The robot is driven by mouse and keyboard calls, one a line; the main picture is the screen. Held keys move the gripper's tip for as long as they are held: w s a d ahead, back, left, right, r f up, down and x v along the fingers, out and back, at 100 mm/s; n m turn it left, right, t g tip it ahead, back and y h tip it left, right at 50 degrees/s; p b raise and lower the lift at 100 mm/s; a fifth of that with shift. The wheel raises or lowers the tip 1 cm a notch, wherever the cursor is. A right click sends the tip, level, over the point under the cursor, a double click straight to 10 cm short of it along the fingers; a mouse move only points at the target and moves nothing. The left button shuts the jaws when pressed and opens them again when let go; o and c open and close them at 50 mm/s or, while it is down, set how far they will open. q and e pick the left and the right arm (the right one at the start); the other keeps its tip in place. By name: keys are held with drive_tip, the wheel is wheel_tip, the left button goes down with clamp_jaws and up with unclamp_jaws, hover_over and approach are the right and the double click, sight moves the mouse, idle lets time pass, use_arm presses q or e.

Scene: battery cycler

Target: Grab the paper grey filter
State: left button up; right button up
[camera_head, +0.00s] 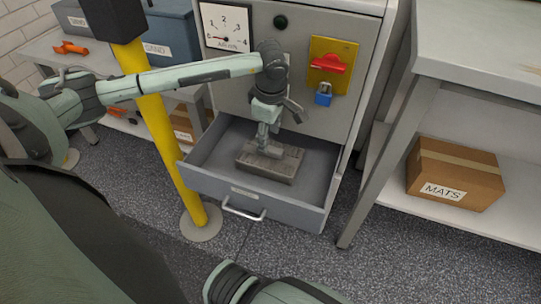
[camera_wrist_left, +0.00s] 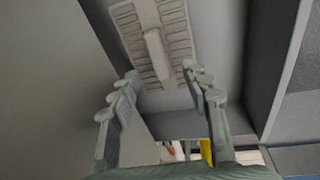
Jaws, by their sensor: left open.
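The grey filter (camera_head: 284,167) lies inside the open drawer, a flat block with a ribbed face. In the left wrist view the filter (camera_wrist_left: 176,22) shows its slatted panel and a raised bar along the middle. My left gripper (camera_head: 265,146) reaches down into the drawer over the filter. In the left wrist view its fingers (camera_wrist_left: 163,82) are spread apart with nothing held, one on each side of the bar's line. Whether the fingertips touch the filter I cannot tell. My right gripper is not in view.
The drawer (camera_head: 255,205) is pulled out of a grey cabinet with a dial gauge (camera_head: 227,27), a red switch (camera_head: 328,63) and a blue padlock (camera_head: 323,95). A yellow post (camera_head: 166,140) stands left of it. A table with a MATS box (camera_head: 455,174) stands right.

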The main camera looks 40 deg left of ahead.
sight(270, 148)
use_arm(q)
drive_tip(key=shift+w+a+f, duration=0.1)
drive_tip(key=shift+w+f, duration=0.1)
drive_tip(key=shift+f, duration=1.15)
drive_tip(key=shift+w+f, duration=0.2)
drive_tip(key=shift+f, duration=1.15)
clamp_jaws()
drive_tip(key=shift+r, duration=0.1)
